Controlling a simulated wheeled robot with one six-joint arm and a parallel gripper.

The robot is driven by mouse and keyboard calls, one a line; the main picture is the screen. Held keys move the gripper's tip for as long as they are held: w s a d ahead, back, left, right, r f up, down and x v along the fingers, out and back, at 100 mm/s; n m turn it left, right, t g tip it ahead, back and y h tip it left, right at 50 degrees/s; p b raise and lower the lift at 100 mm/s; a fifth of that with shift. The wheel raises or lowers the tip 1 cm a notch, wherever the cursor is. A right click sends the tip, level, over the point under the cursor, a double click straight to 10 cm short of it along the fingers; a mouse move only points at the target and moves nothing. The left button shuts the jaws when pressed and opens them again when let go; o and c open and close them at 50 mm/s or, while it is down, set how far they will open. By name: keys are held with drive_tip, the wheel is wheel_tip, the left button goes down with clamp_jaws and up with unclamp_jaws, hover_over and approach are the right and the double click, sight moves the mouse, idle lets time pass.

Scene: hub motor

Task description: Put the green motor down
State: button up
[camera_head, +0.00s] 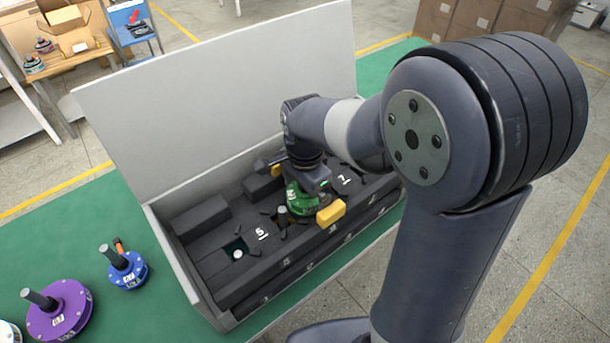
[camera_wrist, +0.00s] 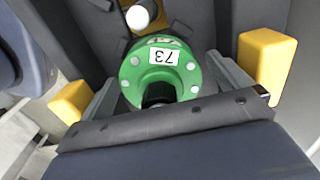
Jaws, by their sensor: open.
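The green motor (camera_head: 300,198) is in the dark foam insert of the large grey case (camera_head: 222,180), between the labels 5 and 7. In the wrist view the green motor (camera_wrist: 135,70) shows a white label reading 73, with its dark shaft toward my wrist. My gripper (camera_head: 297,188) is directly over it. In the wrist view the yellow fingertips of my gripper (camera_wrist: 168,84) stand wide apart on both sides of the motor, with gaps. The motor's underside is hidden, so I cannot tell how fully it is seated.
An empty compartment with a white round piece (camera_head: 238,254) is left of the green motor. A blue motor (camera_head: 125,268) and a purple motor (camera_head: 62,312) stand on the green surface (camera_head: 130,225) left of the case. The case's raised lid (camera_head: 215,85) stands behind my arm.

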wheel_tip(320, 180, up, 12)
drive_tip(key=shift+f, duration=0.15)
idle(0.8)
